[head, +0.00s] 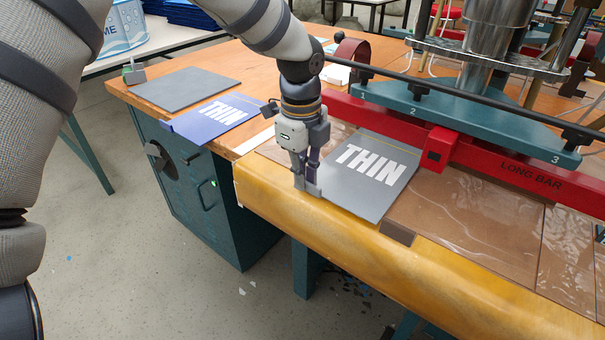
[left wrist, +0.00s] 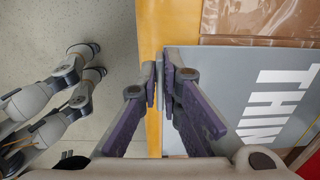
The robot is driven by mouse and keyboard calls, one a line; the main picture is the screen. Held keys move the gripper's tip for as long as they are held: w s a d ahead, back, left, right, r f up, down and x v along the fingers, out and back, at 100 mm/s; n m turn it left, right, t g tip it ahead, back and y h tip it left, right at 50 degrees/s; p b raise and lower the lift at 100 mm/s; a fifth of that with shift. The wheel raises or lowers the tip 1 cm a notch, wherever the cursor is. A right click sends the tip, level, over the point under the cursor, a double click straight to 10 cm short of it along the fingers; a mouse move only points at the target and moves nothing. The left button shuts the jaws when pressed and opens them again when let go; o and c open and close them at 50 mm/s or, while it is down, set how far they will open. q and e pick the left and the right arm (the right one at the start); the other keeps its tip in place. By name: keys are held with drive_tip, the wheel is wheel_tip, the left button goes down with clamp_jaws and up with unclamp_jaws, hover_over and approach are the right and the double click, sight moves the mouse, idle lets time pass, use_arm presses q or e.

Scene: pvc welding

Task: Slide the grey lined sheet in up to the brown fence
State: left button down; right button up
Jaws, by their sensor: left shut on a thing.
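The grey lined sheet (head: 368,176), with a thin yellow line and white THIN lettering, lies flat on the brown press bed, in front of the red bar. It also shows in the left wrist view (left wrist: 230,85). My left gripper (head: 309,187) points down at the sheet's near-left edge. It is shut on a small grey upright tab there; its fingertips (left wrist: 168,88) meet around it in the left wrist view. A small brown block (head: 398,233) sits at the bed's front edge, by the sheet's near-right corner. I cannot tell whether it is the brown fence. My right gripper is not in view.
A red long bar (head: 500,175) and teal press plate (head: 460,120) stand behind the sheet. A rounded yellow front edge (head: 370,245) borders the bed. A blue THIN sheet (head: 215,118) and a plain grey sheet (head: 180,88) lie on the wooden table at left. The bed at right is clear.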

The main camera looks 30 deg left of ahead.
use_arm(q)
drive_tip(key=shift+f, duration=0.3)
drive_tip(key=shift+w+r, duration=0.1)
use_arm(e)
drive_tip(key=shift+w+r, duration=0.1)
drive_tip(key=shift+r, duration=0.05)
use_arm(q)
drive_tip(key=c, duration=1.7)
unclamp_jaws()
drive_tip(key=shift+s+r+p, duration=0.2)
drive_tip(key=shift+r+p, duration=0.25)
drive_tip(key=shift+r, duration=0.3)
drive_tip(key=shift+s+r+p, duration=0.15)
drive_tip(key=shift+r+p, duration=0.3)
drive_tip(key=shift+r, duration=0.25)
drive_tip(key=shift+s+r+p, duration=0.4)
drive_tip(key=shift+s+r, duration=0.05)
drive_tip(key=shift+r, duration=0.1)
drive_tip(key=shift+s+a+r+p, duration=0.1)
drive_tip(key=shift+s+r+p, duration=0.25)
drive_tip(key=shift+s, duration=0.9)
drive_tip(key=shift+s+a+r+p, duration=0.2)
drive_tip(key=shift+s+r, duration=0.2)
drive_tip(key=shift+s, duration=0.85)
drive_tip(key=shift+s+a+r+p, duration=0.1)
drive_tip(key=shift+s+r+p, duration=0.25)
drive_tip(key=shift+s, duration=0.9)
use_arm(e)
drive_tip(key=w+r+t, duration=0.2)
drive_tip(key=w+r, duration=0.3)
